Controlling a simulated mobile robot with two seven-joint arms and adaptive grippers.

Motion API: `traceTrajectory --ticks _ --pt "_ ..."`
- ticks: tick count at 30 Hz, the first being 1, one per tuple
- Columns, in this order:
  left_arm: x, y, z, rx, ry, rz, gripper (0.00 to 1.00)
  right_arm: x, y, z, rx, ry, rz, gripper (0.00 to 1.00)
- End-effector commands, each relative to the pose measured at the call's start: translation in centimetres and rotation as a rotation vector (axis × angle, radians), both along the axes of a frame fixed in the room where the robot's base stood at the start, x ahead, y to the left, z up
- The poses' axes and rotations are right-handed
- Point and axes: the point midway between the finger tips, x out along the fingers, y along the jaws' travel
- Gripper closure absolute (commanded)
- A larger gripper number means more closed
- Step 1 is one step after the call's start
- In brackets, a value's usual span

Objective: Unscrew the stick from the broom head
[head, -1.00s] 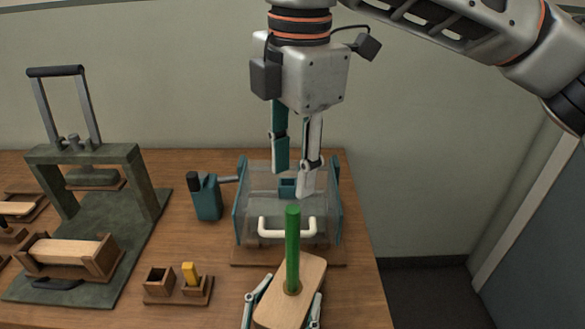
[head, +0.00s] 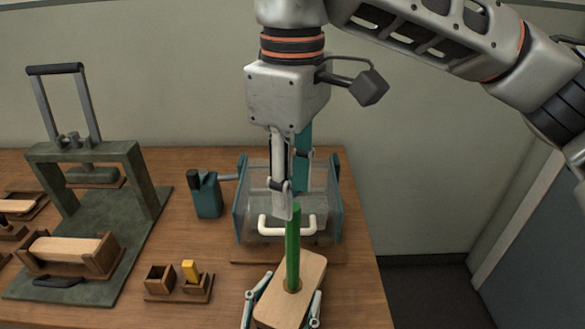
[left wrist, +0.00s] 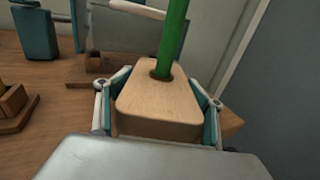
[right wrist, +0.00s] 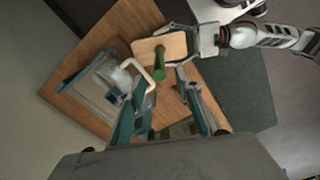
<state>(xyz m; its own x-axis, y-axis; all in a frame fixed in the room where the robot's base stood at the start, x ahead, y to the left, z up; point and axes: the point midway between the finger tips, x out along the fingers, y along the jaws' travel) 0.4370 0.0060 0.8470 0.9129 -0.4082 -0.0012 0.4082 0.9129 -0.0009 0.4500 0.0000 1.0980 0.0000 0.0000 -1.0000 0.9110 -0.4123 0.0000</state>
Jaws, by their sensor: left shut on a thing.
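The wooden broom head (head: 292,283) is at the bottom centre of the head view, with the green stick (head: 293,245) standing upright in its hole. My left gripper (head: 285,298) is shut on the broom head, one finger on each long side; the left wrist view shows the broom head (left wrist: 158,108) between the fingers. My right gripper (head: 292,198) points down at the stick's top. In the right wrist view its fingers (right wrist: 155,90) are spread, with the top of the green stick (right wrist: 158,65) between them, not visibly touched.
Just behind the stick is a clear-walled box (head: 252,215) with a white handle (head: 287,231). A teal device (head: 207,195) stands left of it. A green press (head: 90,152) and small wooden holders (head: 178,285) fill the left table. The table's right edge is close.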

Motion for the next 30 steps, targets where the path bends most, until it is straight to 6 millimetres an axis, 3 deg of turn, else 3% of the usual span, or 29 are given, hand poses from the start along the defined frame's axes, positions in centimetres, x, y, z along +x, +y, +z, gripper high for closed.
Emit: traceTrajectory --ticks 9,15,29,30 --pt "0.0 0.0 0.0 -0.001 0.000 0.000 0.94 -0.1 0.0 -5.8 -0.001 0.004 0.002 0.66" --pt "0.0 0.0 0.0 -0.001 0.000 0.000 0.94 0.0 0.0 -8.2 0.000 0.002 0.001 0.66" --pt "0.0 0.0 0.0 -0.001 0.000 -0.001 0.94 0.0 0.0 -9.2 0.000 0.000 0.001 0.66" --pt "0.0 0.0 0.0 -0.001 0.000 -0.001 0.94 0.0 0.0 -9.2 0.000 0.000 0.001 0.76"
